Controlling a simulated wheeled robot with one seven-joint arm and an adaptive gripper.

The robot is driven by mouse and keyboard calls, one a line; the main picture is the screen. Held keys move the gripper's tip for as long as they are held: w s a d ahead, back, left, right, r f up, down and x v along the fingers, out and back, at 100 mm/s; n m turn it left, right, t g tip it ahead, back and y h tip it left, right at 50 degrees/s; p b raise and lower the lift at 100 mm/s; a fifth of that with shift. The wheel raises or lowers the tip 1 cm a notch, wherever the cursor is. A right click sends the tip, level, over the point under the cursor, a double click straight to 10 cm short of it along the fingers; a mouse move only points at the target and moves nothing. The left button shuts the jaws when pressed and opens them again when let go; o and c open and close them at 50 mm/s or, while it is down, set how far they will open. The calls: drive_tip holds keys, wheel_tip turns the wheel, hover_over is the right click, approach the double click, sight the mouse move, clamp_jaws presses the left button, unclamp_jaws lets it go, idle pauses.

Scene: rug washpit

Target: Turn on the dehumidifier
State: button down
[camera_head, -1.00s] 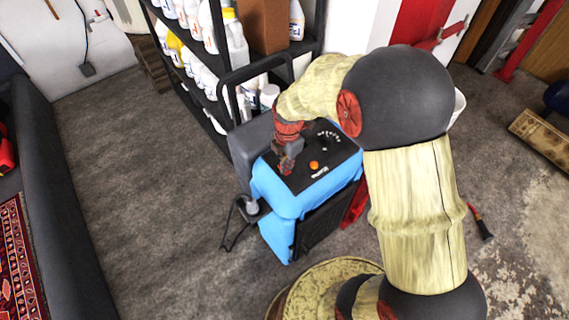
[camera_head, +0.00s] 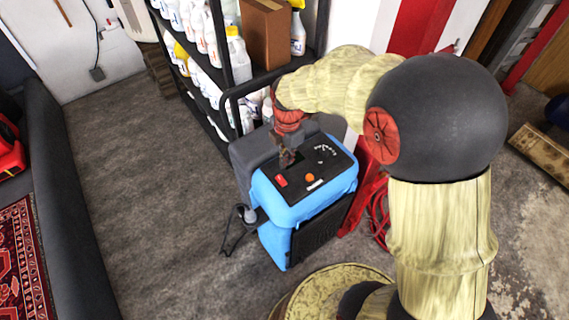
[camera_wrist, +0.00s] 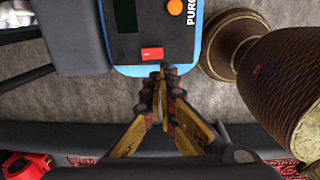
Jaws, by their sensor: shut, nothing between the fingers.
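The dehumidifier (camera_head: 285,212) is a blue machine with a black top panel, standing on the floor in front of the shelf. Its panel carries a red rocker switch (camera_head: 281,181), an orange round knob (camera_head: 309,178) and a small dial with white marks. In the wrist view the red switch (camera_wrist: 152,54) and orange knob (camera_wrist: 175,7) lie beyond the fingertips. My gripper (camera_head: 287,160) is over the panel, behind the red switch in the head view. In the wrist view my gripper (camera_wrist: 160,73) is shut and empty, its tips near the machine's blue edge. Contact cannot be told.
A black shelf (camera_head: 222,60) with bottles and a cardboard box (camera_head: 266,34) stands behind the machine. A plug and cord (camera_head: 247,214) hang at its left side. A dark low wall (camera_head: 62,190) and patterned rug are at left. Grey floor (camera_head: 150,190) between is clear.

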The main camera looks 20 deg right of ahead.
sight(280, 178)
drive_tip(key=shift+s+r, duration=0.15)
drive_tip(key=shift+r, duration=0.45)
drive_tip(key=shift+r+p, duration=0.1)
drive_tip(key=shift+p, duration=0.2)
drive_tip(key=shift+w+a+r+t+p, duration=0.15)
drive_tip(key=shift+w+t+p, duration=0.45)
drive_tip(key=shift+p, duration=0.55)
drive_tip(key=f+b, duration=0.1)
drive_tip(key=f, duration=0.3)
drive_tip(key=w+f+b, duration=0.1)
drive_tip(key=f, duration=0.4)
drive_tip(key=w+f+b, duration=0.1)
drive_tip(key=f, duration=0.4)
drive_tip(key=shift+a+b, duration=0.25)
drive_tip(key=shift+b, duration=0.1)
